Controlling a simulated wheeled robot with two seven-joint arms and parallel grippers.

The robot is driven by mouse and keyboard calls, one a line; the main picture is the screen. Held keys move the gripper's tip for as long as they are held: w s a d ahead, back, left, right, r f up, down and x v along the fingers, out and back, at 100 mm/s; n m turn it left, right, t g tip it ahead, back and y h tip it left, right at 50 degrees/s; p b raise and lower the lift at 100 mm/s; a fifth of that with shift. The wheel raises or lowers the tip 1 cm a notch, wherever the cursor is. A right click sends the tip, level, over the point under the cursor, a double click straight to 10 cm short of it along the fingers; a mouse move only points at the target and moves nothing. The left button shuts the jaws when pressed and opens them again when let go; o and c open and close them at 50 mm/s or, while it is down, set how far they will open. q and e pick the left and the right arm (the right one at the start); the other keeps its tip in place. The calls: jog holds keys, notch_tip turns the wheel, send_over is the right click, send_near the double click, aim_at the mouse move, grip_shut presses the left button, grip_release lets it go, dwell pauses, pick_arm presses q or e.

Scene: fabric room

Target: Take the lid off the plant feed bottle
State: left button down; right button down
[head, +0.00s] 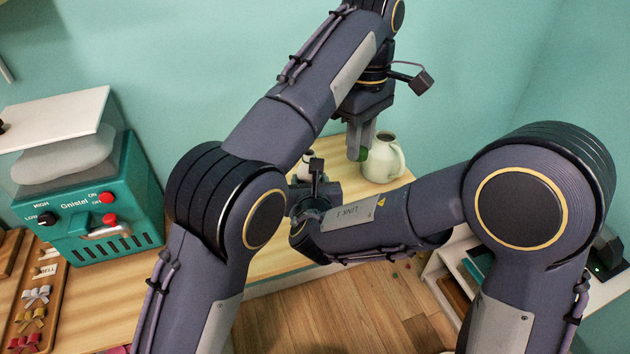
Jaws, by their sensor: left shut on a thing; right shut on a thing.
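My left gripper (361,140) points down above the back of the wooden counter. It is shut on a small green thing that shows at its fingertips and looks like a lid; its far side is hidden. My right gripper (319,188) is low in the middle, left of and below the left one.
A cream jug (383,161) with a handle stands close right of my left gripper. A teal machine (95,200) and a wooden tray of bows (40,290) are at the left. A white shelf unit (455,262) is at the right, past open floor.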

jog(key=shift+w+a+f, duration=0.15)
jog(key=shift+w+f, duration=0.4)
jog(key=shift+f, duration=0.1)
jog(key=shift+w+f, duration=0.1)
jog(key=shift+f, duration=1.5)
jog(key=shift+b, duration=0.3)
jog(key=shift+f, duration=0.15)
jog(key=c, duration=0.7)
grip_release()
